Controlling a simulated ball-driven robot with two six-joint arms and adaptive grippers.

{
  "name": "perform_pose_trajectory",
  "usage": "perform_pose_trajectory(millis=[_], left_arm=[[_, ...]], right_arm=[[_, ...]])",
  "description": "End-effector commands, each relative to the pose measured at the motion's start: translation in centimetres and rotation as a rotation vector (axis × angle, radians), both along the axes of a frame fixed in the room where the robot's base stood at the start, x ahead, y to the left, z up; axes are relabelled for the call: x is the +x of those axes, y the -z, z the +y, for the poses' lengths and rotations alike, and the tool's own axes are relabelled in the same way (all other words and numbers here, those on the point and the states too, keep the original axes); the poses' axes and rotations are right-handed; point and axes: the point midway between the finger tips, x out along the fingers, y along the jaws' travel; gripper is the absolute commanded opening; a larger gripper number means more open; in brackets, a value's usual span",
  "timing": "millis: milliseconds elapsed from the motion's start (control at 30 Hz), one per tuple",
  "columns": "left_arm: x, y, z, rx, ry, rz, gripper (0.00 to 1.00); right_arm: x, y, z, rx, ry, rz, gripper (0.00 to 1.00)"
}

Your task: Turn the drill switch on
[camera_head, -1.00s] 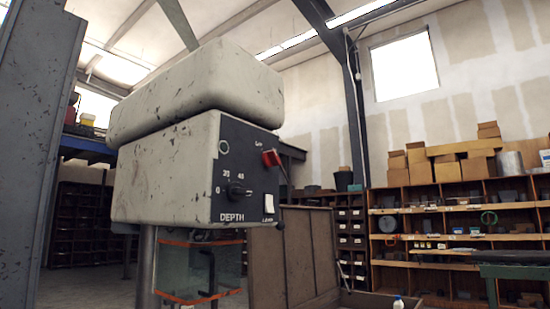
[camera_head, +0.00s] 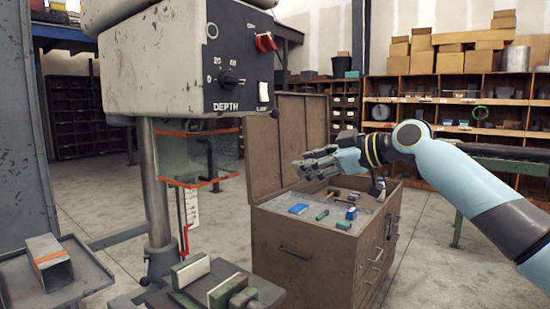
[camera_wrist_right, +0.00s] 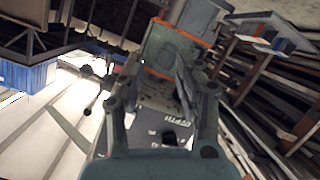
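The drill press head (camera_head: 160,60) stands at the left of the head view, with a black control panel facing right. A red switch (camera_head: 265,42) sits at the panel's upper right. A black depth knob (camera_head: 230,78) and a white lamp switch (camera_head: 263,91) are below it. My right gripper (camera_head: 303,168) is right of and below the panel, apart from it, pointing left. In the right wrist view its fingers (camera_wrist_right: 158,85) are spread with nothing held, and part of the lettered panel (camera_wrist_right: 175,143) shows between them. I cannot make out the red switch there. My left gripper is out of view.
A brown tool chest (camera_head: 310,245) with an open lid and small items inside stands below my right gripper. A vise (camera_head: 215,285) is on the drill's table, and a tray with a square tube (camera_head: 48,262) is at lower left. Shelves line the back.

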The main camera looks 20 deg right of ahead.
Motion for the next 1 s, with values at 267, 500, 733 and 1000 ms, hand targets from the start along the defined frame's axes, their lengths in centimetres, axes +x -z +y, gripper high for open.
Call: perform_pose_trajectory(millis=[267, 500, 733, 1000], left_arm=[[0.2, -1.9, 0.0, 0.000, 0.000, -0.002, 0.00], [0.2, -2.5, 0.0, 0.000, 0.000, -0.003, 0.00], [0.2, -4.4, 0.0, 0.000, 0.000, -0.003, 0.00], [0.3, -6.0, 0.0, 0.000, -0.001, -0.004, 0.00]], right_arm=[[-2.0, -23.4, 0.3, -0.113, -0.077, -0.352, 0.35], [-1.2, -26.7, 0.3, -0.119, -0.066, -0.401, 0.35], [2.5, -26.8, 2.5, -0.116, -0.066, -0.398, 0.35], [6.4, -26.6, 4.6, -0.117, -0.063, -0.397, 0.35]])
